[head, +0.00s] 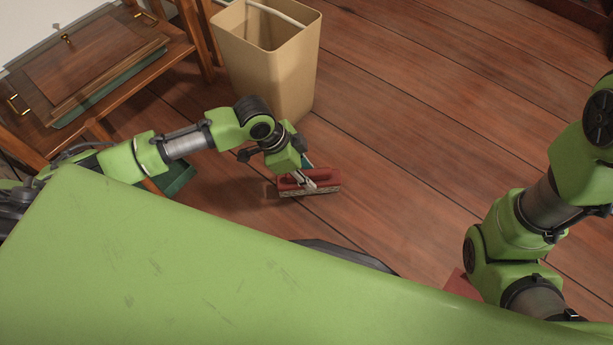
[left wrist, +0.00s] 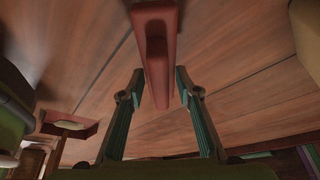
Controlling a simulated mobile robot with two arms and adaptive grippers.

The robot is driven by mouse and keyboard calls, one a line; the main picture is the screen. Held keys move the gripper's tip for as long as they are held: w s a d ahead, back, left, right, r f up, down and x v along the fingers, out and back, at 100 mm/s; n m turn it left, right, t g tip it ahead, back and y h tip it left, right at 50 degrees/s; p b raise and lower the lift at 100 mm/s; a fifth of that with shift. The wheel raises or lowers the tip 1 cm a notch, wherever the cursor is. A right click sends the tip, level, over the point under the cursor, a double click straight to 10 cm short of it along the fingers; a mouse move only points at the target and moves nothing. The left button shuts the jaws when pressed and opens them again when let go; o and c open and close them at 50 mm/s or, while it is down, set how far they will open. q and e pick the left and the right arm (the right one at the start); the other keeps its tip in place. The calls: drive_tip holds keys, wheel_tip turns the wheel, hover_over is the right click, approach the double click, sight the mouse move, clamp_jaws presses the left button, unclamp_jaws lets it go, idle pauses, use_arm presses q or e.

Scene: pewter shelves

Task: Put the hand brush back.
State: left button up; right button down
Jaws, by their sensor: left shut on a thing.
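The hand brush (head: 326,185) has a red body and a pale bristle edge along its lower side. My left gripper (head: 309,180) is shut on it, in front of the tan bin. In the left wrist view the brush's red body (left wrist: 155,25) runs up between the two fingers (left wrist: 158,88). The gripper covers part of the brush in the head view. I cannot tell how far the brush is from the floor. My right arm shows at the right of the head view, but its gripper is out of view.
A tan bin (head: 290,75) with a pale rod-like thing inside stands behind my left gripper. A wooden shelf (head: 180,50) at upper left bears a brass-handled wooden tray (head: 95,65). The wooden floor (head: 420,120) is clear at centre right.

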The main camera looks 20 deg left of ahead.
use_arm(q)
drive_tip(key=shift+r, duration=0.1)
drive_tip(key=o, duration=1)
